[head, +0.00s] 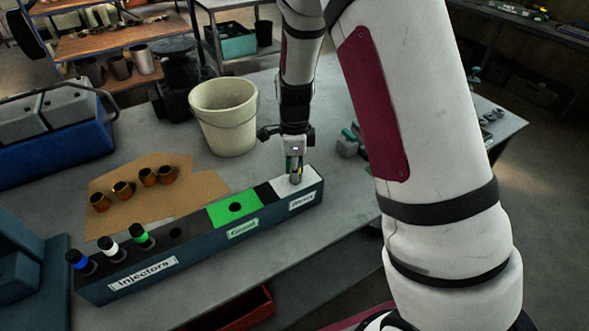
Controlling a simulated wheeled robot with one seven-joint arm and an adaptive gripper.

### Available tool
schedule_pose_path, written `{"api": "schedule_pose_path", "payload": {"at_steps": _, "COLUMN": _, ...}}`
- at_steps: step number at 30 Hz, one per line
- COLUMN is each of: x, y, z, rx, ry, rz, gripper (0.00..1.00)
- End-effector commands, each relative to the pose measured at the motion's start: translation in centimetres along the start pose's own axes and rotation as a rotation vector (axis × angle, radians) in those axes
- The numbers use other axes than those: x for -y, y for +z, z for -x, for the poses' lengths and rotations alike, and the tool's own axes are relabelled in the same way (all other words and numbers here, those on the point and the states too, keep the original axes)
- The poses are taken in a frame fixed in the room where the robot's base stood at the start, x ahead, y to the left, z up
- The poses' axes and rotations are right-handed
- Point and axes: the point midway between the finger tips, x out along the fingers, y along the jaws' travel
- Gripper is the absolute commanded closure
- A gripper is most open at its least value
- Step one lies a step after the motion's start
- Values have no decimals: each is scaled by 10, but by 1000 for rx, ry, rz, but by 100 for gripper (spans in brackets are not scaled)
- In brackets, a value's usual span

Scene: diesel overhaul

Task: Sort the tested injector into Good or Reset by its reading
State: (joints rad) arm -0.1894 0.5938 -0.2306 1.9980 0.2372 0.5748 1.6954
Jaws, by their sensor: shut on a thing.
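A long dark blue rack (205,262) lies across the bench. Its left part is labelled "Injectors" and holds injectors with blue (76,259), white (107,244) and green (140,234) tops, beside an empty hole (178,233). The white section (283,185) at the right end bears a small label that seems to read "Reset". My gripper (295,171) points down over this white section, shut on a slim metallic piece, seemingly the tested injector. Whether its lower end is in the hole I cannot tell. No reading is legible.
A cream bucket (224,118) stands behind the rack, left of my gripper. A cardboard sheet (150,202) with several brass-coloured sleeves lies behind the rack's left part. A blue toolbox (50,137) is at far left. Small grey and green items (348,145) sit right of my gripper.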

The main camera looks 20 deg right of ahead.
Motion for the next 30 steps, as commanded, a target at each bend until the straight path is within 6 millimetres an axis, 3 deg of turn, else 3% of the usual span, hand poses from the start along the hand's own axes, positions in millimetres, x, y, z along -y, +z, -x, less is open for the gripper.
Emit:
{"api": "schedule_pose_path", "payload": {"at_steps": 5, "x": 0, "y": 0, "z": 0, "rx": 0, "ry": -1, "rz": 1, "gripper": 100}}
{"api": "schedule_pose_path", "payload": {"at_steps": 6, "x": 0, "y": 0, "z": 0, "rx": 0, "ry": -1, "rz": 1, "gripper": 76}}
{"api": "schedule_pose_path", "payload": {"at_steps": 9, "x": 0, "y": 0, "z": 0, "rx": 0, "ry": -1, "rz": 0, "gripper": 57}}
{"api": "schedule_pose_path", "payload": {"at_steps": 15, "x": 0, "y": 0, "z": 0, "rx": 0, "ry": -1, "rz": 0, "gripper": 57}}
{"api": "schedule_pose_path", "payload": {"at_steps": 16, "x": 0, "y": 0, "z": 0, "rx": 0, "ry": 0, "rz": 0, "gripper": 55}}
{"api": "schedule_pose_path", "payload": {"at_steps": 18, "x": 0, "y": 0, "z": 0, "rx": 0, "ry": 0, "rz": 0, "gripper": 40}}
{"api": "schedule_pose_path", "payload": {"at_steps": 30, "x": 0, "y": 0, "z": 5, "rx": 0, "ry": -2, "rz": 1, "gripper": 40}}
